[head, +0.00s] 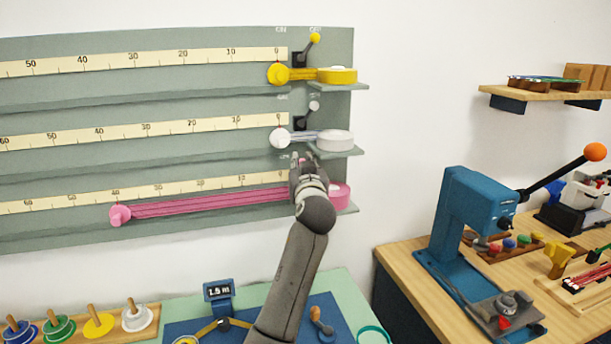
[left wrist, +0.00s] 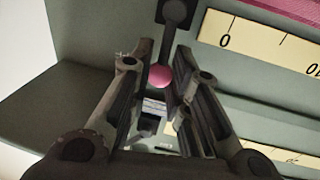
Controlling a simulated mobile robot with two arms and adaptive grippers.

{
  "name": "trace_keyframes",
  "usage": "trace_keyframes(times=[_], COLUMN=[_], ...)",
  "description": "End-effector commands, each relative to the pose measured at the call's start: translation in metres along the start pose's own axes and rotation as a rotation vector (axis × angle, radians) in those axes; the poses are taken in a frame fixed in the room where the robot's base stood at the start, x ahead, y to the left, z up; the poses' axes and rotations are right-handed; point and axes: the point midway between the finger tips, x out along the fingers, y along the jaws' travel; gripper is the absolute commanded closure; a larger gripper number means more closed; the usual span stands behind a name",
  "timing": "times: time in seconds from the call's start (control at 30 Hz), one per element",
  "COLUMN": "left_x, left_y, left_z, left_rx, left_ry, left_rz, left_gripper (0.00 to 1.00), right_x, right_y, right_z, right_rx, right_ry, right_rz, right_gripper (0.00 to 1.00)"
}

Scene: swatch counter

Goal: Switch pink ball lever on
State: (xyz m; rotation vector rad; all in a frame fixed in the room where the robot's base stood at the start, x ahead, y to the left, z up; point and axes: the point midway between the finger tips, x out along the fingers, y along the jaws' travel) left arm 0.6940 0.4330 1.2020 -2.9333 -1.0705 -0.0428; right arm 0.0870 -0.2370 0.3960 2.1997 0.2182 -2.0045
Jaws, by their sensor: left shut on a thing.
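The pink ball (left wrist: 159,76) of the lowest lever sits between the fingers of my left gripper (left wrist: 160,90) in the left wrist view. Its dark lever arm runs to a pivot block (left wrist: 176,12) at the top of that view. In the head view my left gripper (head: 303,172) reaches up to the lowest row of the green rack and hides this lever, so its tilt cannot be told there. My left gripper is shut on the pink ball. Beside it is the pink spool (head: 341,194); a pink strip (head: 210,203) runs left to a pink end piece (head: 119,215) near the 40 mark.
Above are the yellow-ball lever (head: 314,39) and white-ball lever (head: 314,105), both leaning right, under small ON and OFF labels. Small shelves jut out below the spools. A blue press (head: 468,215) with an orange-ball handle stands on the wooden table at right.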

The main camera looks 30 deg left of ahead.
Motion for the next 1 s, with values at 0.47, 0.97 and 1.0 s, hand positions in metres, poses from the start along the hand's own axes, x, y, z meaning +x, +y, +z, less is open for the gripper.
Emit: trace_keyframes(times=[0.47, 0.97, 1.0], left_x=[-0.004, -0.005, -0.005], left_y=[-0.018, -0.027, -0.027], left_z=[0.013, 0.013, 0.013], left_rx=[-0.395, -0.595, -0.6], left_ry=[0.061, 0.094, 0.095], left_rz=[-0.013, -0.02, -0.021], left_gripper=[1.0, 1.0, 1.0], right_x=[0.073, 0.097, 0.097], right_y=[-0.006, -0.004, -0.004], right_z=[0.005, 0.008, 0.008], right_rx=[0.002, 0.0, 0.0], right_ry=[0.001, 0.0, 0.0], right_rz=[-0.005, -0.003, -0.002], right_gripper=[0.57, 0.57, 0.57])
